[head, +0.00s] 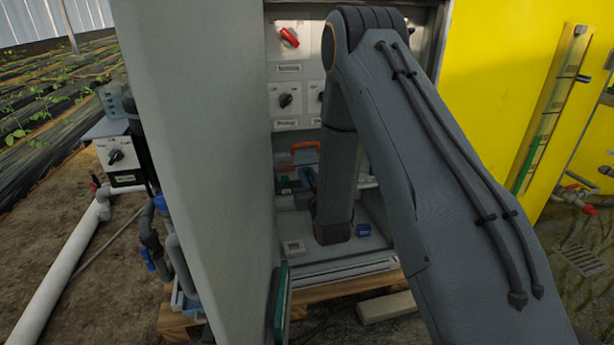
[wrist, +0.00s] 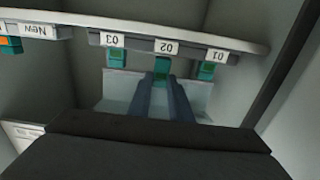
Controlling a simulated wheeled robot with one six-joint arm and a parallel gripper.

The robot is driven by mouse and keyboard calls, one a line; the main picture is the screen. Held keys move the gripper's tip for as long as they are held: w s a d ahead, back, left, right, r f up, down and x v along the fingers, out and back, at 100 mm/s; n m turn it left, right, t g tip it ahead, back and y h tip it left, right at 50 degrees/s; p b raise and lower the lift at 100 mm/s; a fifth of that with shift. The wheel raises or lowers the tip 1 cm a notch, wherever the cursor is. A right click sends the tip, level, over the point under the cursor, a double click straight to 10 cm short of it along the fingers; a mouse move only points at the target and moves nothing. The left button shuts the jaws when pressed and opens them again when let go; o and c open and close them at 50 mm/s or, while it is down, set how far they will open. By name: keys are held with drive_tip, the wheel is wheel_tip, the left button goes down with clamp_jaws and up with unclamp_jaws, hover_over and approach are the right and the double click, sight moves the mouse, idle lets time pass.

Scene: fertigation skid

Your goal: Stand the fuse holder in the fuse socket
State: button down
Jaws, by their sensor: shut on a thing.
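In the wrist view my gripper (wrist: 162,82) reaches up the picture to a small teal block, seemingly the fuse holder (wrist: 162,66), below the upside-down label 02. The fingers are closed about its near end. Similar teal blocks show under label 03 (wrist: 116,56) and label 01 (wrist: 207,68). Which opening is the fuse socket, and whether the held block sits in it, I cannot tell.
A label reading New (wrist: 33,31) has teal and orange pieces beside it. In the head view the open cabinet door (head: 195,150) stands left of my arm. A white square piece (head: 293,247) and a blue block (head: 363,230) lie on the cabinet floor. Switches (head: 287,100) line the panel above.

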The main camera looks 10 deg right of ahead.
drive_tip(key=shift+f+b, duration=0.5)
drive_tip(key=shift+f, duration=0.5)
idle(0.3)
drive_tip(key=c, duration=1.5)
unclamp_jaws()
drive_tip(key=shift+c, duration=0.2)
drive_tip(key=s+p, duration=0.1)
drive_tip(key=s, duration=0.6)
drive_tip(key=shift+s+p, duration=0.4)
drive_tip(key=shift+a, duration=0.1)
